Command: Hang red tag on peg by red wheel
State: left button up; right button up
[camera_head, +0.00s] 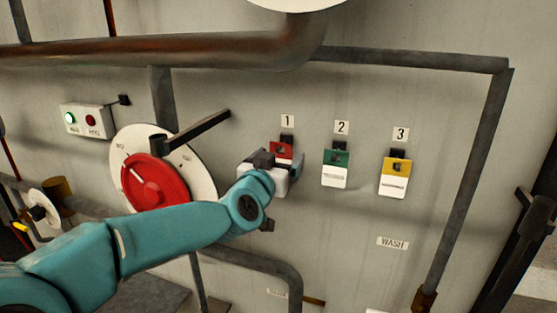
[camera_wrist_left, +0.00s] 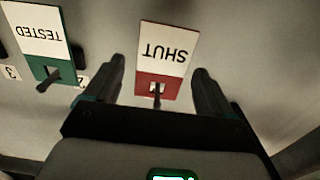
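The red tag (camera_head: 281,150), with a white lower part reading SHUT, hangs on the peg under label 1. In the left wrist view the red tag (camera_wrist_left: 160,60) appears upside down, its slot over a dark peg (camera_wrist_left: 157,98). My left gripper (camera_wrist_left: 158,78) is open, one finger on each side of the tag, with gaps visible on both sides. In the head view my left gripper (camera_head: 272,168) covers the tag's lower part. The red wheel (camera_head: 155,182) is on a white round plate to the left. My right gripper is not in view.
A green tag (camera_head: 336,161) and a yellow tag (camera_head: 396,172) hang to the right under labels 2 and 3. A light box (camera_head: 86,120) is at upper left. Pipes cross above and at right.

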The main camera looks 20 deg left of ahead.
pick_arm(q)
jog(key=c, duration=1.1)
jog(key=shift+r, duration=0.2)
jog(key=shift+a, duration=0.1)
jog(key=shift+s, duration=1.65)
jog(key=shift+s, duration=0.1)
send_near(280, 156)
jog(key=shift+s, duration=0.4)
jog(key=shift+w, duration=0.1)
